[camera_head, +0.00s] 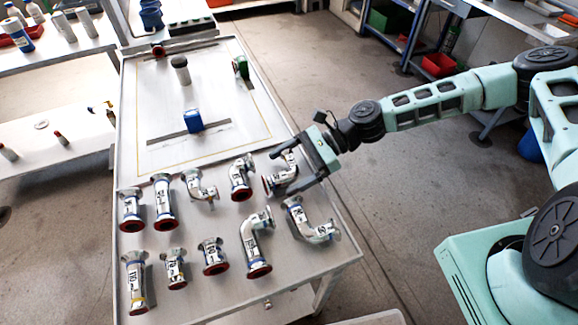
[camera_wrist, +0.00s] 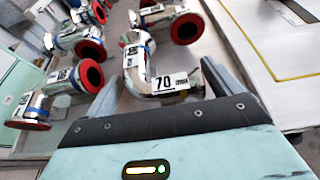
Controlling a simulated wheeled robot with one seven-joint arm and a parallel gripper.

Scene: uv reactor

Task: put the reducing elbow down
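The reducing elbow (camera_head: 282,176) is a shiny metal bent pipe at the right end of the far row of fittings on the table. In the wrist view it is the elbow with a white "70" label (camera_wrist: 148,75), a blue band and a dark red flange. It appears to rest on the table top. My gripper (camera_head: 291,167) is low at the table's right edge. Its fingers are spread on either side of the elbow's near end, with a narrow gap showing at the left finger in the wrist view (camera_wrist: 162,80). Contact at the right finger is unclear.
Several similar metal fittings stand close by in two rows, including a bent one (camera_head: 312,222) just nearer and a red-flanged one (camera_head: 240,178) to the left. The table's outlined far area (camera_head: 215,95) holds a blue block (camera_head: 193,121) and a grey cylinder (camera_head: 181,70).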

